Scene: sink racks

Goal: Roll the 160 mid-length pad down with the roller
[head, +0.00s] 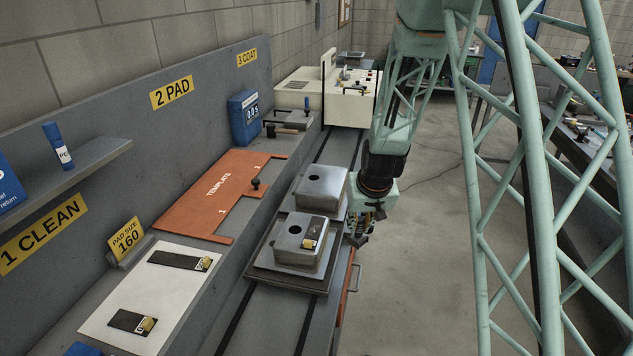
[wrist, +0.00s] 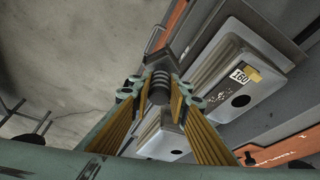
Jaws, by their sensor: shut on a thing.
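My gripper (head: 362,222) is beside the right edge of the sinks in the head view, shut on the roller. The roller's dark ribbed handle (wrist: 160,85) is between the fingers in the wrist view; its far end is hard to make out. The near upturned steel sink (head: 292,258) carries a pad (head: 319,234) with a yellow tab, next to a round hole. In the wrist view the pad's label (wrist: 239,76) reads 160. The pad's outline is hard to tell from the sink. The roller is off to the side, apart from the pad.
A second upturned sink (head: 323,174) stands behind the first. Two dark tabbed pads (head: 172,258) (head: 125,319) lie on a white sheet (head: 108,296) at left. An orange template (head: 192,212) lies behind.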

